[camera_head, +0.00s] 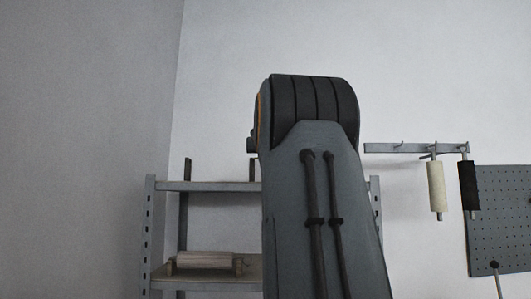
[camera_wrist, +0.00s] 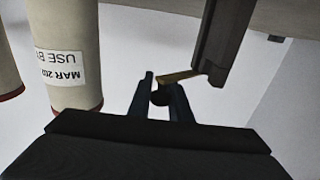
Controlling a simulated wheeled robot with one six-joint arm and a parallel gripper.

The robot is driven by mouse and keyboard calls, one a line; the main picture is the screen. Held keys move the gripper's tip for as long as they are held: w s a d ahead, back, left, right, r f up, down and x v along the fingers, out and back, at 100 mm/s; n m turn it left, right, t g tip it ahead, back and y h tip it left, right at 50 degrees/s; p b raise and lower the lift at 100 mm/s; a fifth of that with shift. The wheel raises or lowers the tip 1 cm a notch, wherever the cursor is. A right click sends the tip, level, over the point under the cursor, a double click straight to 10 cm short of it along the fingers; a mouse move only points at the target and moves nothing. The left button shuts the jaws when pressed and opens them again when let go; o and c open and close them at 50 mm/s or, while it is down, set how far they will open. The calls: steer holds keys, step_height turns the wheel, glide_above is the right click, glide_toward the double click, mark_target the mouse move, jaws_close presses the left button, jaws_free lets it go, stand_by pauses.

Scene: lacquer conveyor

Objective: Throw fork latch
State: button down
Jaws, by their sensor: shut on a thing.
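In the wrist view, my gripper (camera_wrist: 161,90) has its two dark fingers on either side of a small dark round knob (camera_wrist: 159,99), closed on it. A short brass-coloured lever (camera_wrist: 178,76) lies just above the knob and runs right to a dark bar (camera_wrist: 222,40). These look like the fork latch, though the joint between knob and lever is partly hidden by the fingers. In the head view my own arm fills the middle, and neither the gripper nor the latch shows.
A cream roller (camera_wrist: 72,40) with an upside-down label stands close on the left in the wrist view. The head view shows a metal shelf (camera_head: 215,186) with a roller (camera_head: 205,259), a hook rail (camera_head: 385,148) with two hanging rollers, and a pegboard (camera_head: 500,225).

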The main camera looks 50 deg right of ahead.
steer(key=c, duration=1.7)
jaws_free()
steer(key=shift+o, duration=0.2)
steer(key=shift+a, duration=0.15)
steer(key=b+v, duration=0.3)
steer(key=v, duration=0.4)
steer(key=shift+s+a, duration=0.25)
steer(key=shift+s, duration=0.1)
steer(key=shift+c, duration=0.4)
